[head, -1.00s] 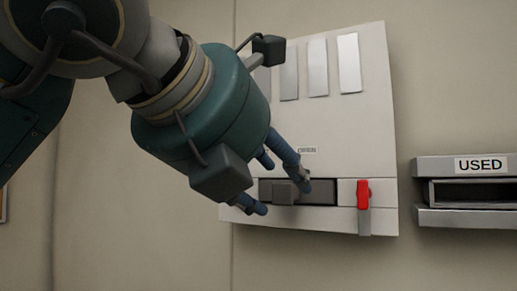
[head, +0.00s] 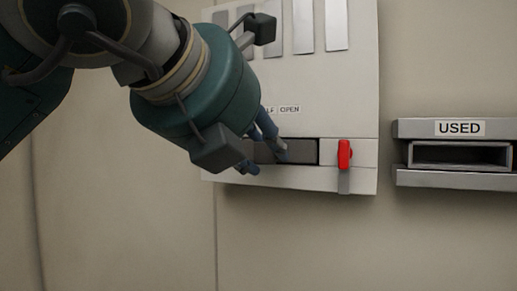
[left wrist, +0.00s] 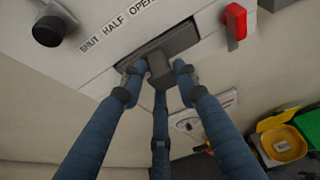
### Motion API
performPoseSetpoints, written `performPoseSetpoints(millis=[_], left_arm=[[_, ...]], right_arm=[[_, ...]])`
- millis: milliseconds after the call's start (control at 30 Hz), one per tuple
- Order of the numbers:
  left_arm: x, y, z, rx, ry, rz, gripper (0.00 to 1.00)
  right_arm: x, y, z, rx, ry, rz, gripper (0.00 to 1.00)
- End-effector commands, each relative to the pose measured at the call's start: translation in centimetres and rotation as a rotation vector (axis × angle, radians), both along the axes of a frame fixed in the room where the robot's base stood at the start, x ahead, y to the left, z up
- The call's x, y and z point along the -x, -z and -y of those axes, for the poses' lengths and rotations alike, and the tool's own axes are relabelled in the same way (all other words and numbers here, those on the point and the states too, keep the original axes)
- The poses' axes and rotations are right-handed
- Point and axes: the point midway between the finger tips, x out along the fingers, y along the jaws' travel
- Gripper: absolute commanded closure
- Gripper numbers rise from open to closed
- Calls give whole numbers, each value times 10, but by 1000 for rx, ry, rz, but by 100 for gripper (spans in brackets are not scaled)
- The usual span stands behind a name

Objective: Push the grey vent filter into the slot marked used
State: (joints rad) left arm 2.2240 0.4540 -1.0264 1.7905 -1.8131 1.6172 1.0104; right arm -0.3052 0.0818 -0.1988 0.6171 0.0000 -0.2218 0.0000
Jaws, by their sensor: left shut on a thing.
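The grey vent filter shows as a dark grey block (left wrist: 160,70) in the recessed slot (head: 303,152) of the pale wall panel. My left gripper (head: 267,161) has blue fingers that are shut around this block. In the left wrist view the fingertips (left wrist: 158,72) press on it from its sides and from below. In the head view the fingers mostly hide the block. The slot marked used (head: 460,155) is an empty-looking grey frame on the wall to the right, with its label (head: 459,128) above the opening. My right gripper is not in view.
A red lever (head: 344,155) sits on the panel just right of the recess. A black knob (left wrist: 48,30) is on the panel in the left wrist view. Yellow and green bins (left wrist: 283,143) stand low at the right. Bare wall lies below the panel.

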Motion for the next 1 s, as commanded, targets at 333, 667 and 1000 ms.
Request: performPoseSetpoints(millis=[333, 667, 1000], left_arm=[[11, -4, -1, 11, 8, 9, 95], [16, -4, -4, 10, 7, 6, 95], [24, -3, -7, 10, 7, 5, 95]], right_arm=[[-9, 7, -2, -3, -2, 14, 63], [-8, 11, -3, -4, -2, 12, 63], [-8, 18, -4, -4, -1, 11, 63]])
